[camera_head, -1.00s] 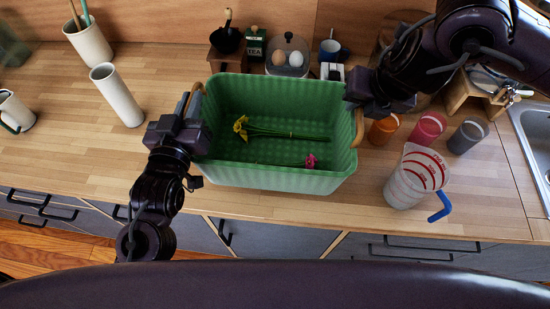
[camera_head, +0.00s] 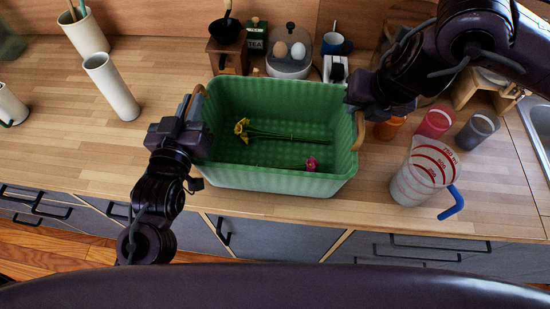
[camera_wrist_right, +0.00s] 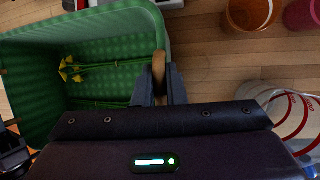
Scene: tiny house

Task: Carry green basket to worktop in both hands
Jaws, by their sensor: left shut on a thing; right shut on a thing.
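The green basket (camera_head: 275,180) is upright over the worktop (camera_head: 100,165), near its front edge. I cannot tell whether its bottom touches the wood. A yellow flower bunch (camera_head: 285,135) and a pink flower (camera_head: 311,163) lie inside. My left gripper (camera_head: 193,122) is shut on the left handle (camera_head: 194,99). My right gripper (camera_head: 360,108) is shut on the right handle (camera_head: 360,131). In the right wrist view, the fingers (camera_wrist_right: 159,84) pinch the brown handle (camera_wrist_right: 158,68) at the rim of the basket (camera_wrist_right: 110,28).
A measuring jug (camera_head: 422,176) and coloured cups (camera_head: 436,122) stand right of the basket. An egg cooker (camera_head: 289,64), tea tin (camera_head: 255,38) and grinder (camera_head: 228,55) stand close behind it. A white cylinder (camera_head: 111,88) stands left; the worktop there has free room.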

